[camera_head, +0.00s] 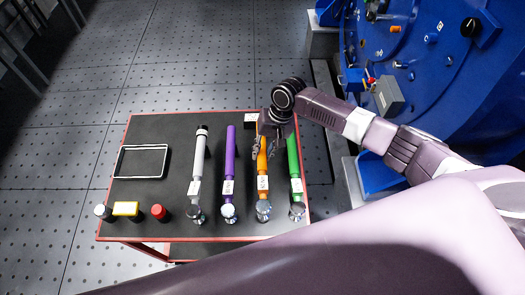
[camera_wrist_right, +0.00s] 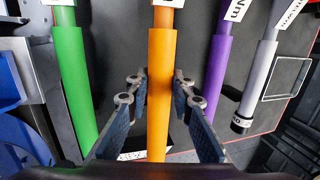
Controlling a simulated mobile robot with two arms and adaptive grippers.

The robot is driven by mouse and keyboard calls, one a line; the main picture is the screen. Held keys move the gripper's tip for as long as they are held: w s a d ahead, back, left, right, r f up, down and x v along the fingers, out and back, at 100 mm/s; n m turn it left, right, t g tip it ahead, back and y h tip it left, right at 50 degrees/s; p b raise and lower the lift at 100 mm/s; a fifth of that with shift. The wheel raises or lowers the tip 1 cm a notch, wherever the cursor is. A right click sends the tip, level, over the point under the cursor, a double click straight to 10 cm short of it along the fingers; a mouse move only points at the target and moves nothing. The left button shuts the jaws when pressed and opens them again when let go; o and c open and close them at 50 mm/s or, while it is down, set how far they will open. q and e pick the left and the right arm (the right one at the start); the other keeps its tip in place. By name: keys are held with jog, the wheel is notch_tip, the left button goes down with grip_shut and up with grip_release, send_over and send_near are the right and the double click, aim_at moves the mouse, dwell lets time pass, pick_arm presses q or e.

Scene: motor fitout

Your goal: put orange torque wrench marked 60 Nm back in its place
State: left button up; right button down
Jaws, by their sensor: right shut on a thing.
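The orange torque wrench (camera_head: 262,178) lies among other wrenches on a dark cart top with a red rim (camera_head: 140,240). Its round metal head points to the near edge, and it carries a white label too small to read. My right gripper (camera_head: 264,148) is over its far handle end and hides part of it. In the right wrist view, the orange handle (camera_wrist_right: 161,90) runs between the two fingers of the gripper (camera_wrist_right: 158,84), which is shut on it. I cannot tell whether the wrench is lifted. My left gripper is not in view.
A green wrench (camera_head: 294,160) is close on the right; purple (camera_head: 230,150) and white (camera_head: 199,155) wrenches are on the left. An empty rectangular tray (camera_head: 142,148) and small yellow (camera_head: 126,208) and red (camera_head: 158,211) items sit farther left. A blue machine (camera_head: 440,60) stands at right.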

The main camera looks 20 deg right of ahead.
jog(key=shift+f+b, duration=0.65)
jog(key=shift+f, duration=0.85)
dwell(0.3)
jog(key=c, duration=1.7)
grip_release()
jog(key=shift+o, duration=0.4)
jog(key=shift+s+f, duration=0.1)
jog(key=v, duration=1.2)
